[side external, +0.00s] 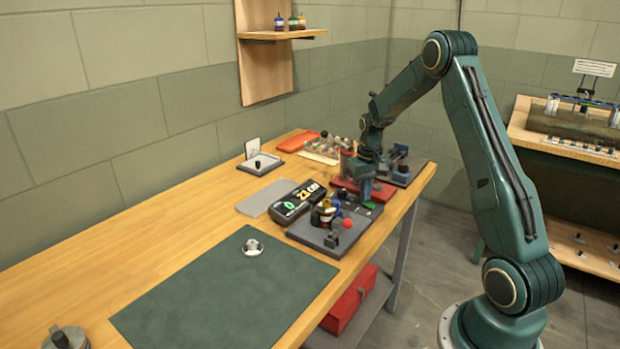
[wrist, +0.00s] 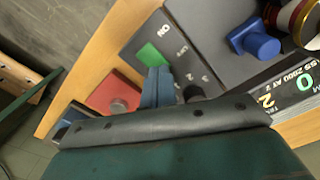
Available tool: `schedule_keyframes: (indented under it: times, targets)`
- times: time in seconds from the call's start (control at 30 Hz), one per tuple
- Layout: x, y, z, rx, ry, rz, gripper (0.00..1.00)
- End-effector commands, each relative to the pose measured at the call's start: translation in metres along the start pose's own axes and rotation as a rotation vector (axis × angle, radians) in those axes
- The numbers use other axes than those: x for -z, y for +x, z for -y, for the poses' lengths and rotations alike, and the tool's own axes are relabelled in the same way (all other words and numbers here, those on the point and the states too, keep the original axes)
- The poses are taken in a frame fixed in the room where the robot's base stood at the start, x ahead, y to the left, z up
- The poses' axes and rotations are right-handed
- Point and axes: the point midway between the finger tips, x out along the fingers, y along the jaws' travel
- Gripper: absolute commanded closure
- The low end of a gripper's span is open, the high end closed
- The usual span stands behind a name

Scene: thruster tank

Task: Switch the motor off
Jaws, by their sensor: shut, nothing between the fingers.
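My gripper (side external: 367,196) is shut and points down over a dark control panel (wrist: 190,58) near the bench's right edge. In the wrist view its blue fingertips (wrist: 156,80) are beside a green switch (wrist: 150,54), very close to it; I cannot tell whether they touch. Lettering that seems to read ON is printed near the switch, with more markings along the panel. A dark knob (wrist: 194,92) is partly hidden behind the gripper body. The green switch also shows as a small patch in the side view (side external: 370,205). No motor is clearly identifiable.
A black display (side external: 297,201) with lit digits stands left of the panel. A grey base plate (side external: 317,235) carries several small parts, including a red ball (side external: 347,223). A blue knob (wrist: 255,42) is near the panel. The green mat (side external: 215,295) is mostly clear.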

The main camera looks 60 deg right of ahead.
Motion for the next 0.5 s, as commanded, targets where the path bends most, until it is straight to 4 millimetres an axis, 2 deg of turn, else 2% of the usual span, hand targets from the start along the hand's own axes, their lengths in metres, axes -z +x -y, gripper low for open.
schedule_keyframes:
  times: [0.5]
  targets:
    - [-0.0003, 0.0056, 0.0, 0.0, 0.0, 0.001, 1.0]
